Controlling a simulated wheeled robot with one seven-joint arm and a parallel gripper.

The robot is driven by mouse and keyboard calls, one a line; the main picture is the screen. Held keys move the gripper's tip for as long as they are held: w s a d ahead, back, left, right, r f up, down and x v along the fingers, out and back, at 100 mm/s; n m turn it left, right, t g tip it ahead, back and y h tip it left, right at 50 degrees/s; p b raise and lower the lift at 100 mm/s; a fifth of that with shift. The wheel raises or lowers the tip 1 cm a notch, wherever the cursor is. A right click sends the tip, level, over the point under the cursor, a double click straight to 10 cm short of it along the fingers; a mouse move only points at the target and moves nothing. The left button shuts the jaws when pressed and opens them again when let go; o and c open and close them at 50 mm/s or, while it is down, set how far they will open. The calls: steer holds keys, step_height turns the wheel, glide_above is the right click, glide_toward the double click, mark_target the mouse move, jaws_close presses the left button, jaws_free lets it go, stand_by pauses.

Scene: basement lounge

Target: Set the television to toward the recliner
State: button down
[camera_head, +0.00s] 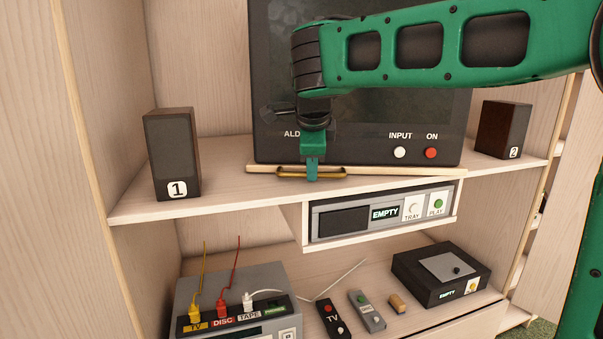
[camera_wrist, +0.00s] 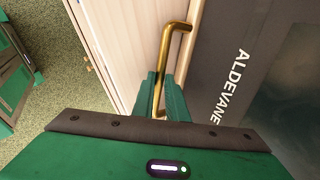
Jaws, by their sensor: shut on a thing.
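The television (camera_head: 370,110) is a large dark set with an INPUT button and a red ON button, standing on a thin wooden base board (camera_head: 400,170) on the upper shelf. A brass handle (camera_head: 330,174) runs along the front edge of that board. My gripper (camera_head: 312,174) comes down from above and is shut on the handle near its middle. In the wrist view the fingers (camera_wrist: 161,100) close around the brass handle (camera_wrist: 178,40), beside the television's face (camera_wrist: 250,70). My arm hides part of the screen. The recliner cannot be made out.
Speaker 1 (camera_head: 172,155) stands left of the television and speaker 2 (camera_head: 502,128) right. Below hang a disc player (camera_head: 380,212), with a grey switch box (camera_head: 235,290), two remotes (camera_head: 334,318) and a black box (camera_head: 440,273) on the lower shelf. A shelf divider stands at the left.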

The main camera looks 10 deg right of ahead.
steer(key=shift+w+a+r, duration=0.15)
steer(key=shift+w+r, duration=0.05)
steer(key=c, duration=1.8)
jaws_free()
steer(key=shift+w+a+f, duration=0.1)
steer(key=shift+w+a, duration=0.05)
steer(key=shift+o, duration=0.2)
steer(key=shift+s+f, duration=0.15)
steer(key=shift+s, duration=0.05)
steer(key=shift+s+d, duration=0.15)
steer(key=shift+d, duration=0.05)
